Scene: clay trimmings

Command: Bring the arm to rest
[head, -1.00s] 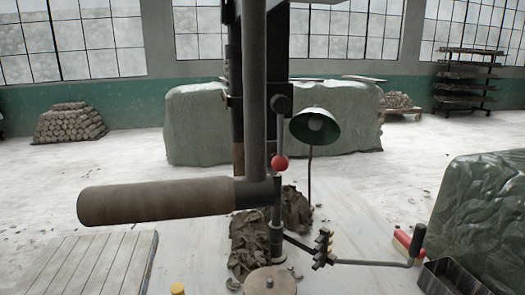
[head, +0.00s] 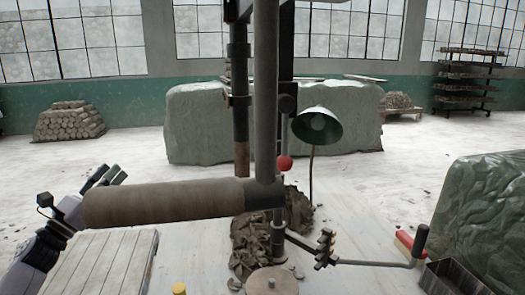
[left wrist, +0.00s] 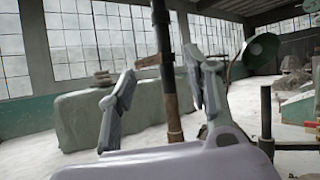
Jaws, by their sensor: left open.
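My left gripper (head: 108,177) is in the head view at the left, its arm coming in from the lower left. Its dark fingers are spread and appear empty, just beyond the left end of a thick brown horizontal handle (head: 165,203). I cannot tell whether they touch it. In the left wrist view the two grey fingers of this gripper (left wrist: 163,88) stand apart. A dark post with a brown lower part (left wrist: 170,105) shows between them, farther off. My right gripper is in neither view.
The handle joins an upright bar (head: 266,100) in front of me. Dark clay trimmings (head: 255,245) lie behind it on a pale surface. A green lamp (head: 320,125), a covered block (head: 485,215) and a slatted board (head: 105,262) stand around. Open floor lies beyond.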

